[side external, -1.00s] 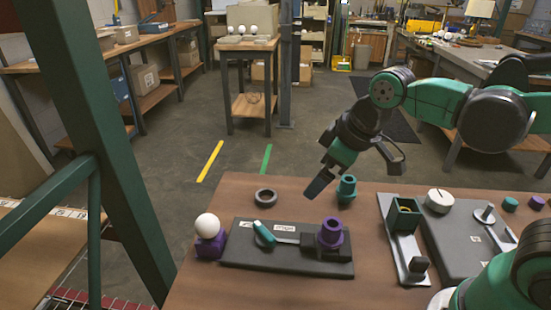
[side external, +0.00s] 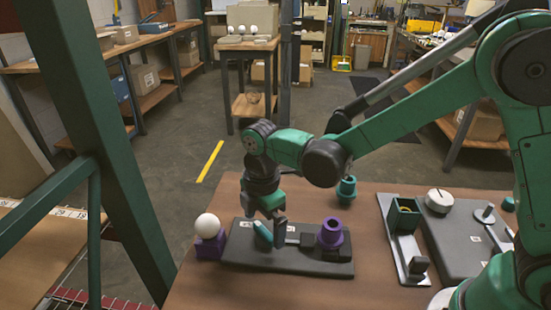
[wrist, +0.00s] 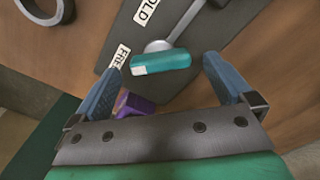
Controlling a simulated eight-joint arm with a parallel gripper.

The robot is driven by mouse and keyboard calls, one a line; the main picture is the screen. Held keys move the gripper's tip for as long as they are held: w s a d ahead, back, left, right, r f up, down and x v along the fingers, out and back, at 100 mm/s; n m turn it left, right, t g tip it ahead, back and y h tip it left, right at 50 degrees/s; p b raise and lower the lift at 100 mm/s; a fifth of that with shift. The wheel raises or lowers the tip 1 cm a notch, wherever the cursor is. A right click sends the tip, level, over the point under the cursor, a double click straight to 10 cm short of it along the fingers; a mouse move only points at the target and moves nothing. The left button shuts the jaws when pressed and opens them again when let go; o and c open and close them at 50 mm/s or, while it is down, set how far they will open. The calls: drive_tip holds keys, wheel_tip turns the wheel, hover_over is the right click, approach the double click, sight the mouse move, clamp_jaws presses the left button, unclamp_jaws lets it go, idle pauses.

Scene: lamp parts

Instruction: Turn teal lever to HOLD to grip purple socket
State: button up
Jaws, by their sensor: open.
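The teal lever (side external: 262,233) sits on the dark base plate (side external: 300,262), partly behind my gripper. In the wrist view, the lever's teal handle (wrist: 165,63) lies between my fingertips, beside the FREE label (wrist: 118,58). The HOLD label (wrist: 146,10) is farther up the plate. The purple socket (side external: 331,234) stands upright at the plate's right end. My gripper (side external: 272,228) points down over the lever. Its two blue-grey fingers (wrist: 163,66) are open, one on each side of the handle, with visible gaps. Whether the fingertips are level with the handle is unclear.
A white ball (side external: 207,226) rests on a purple block (side external: 210,246) left of the plate. A dark ring (wrist: 44,8) lies at the wrist view's upper left. A teal part (side external: 346,189) stands behind the socket. A grey fixture (side external: 403,245) stands right.

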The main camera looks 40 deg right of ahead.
drive_tip(key=shift+f, duration=0.7)
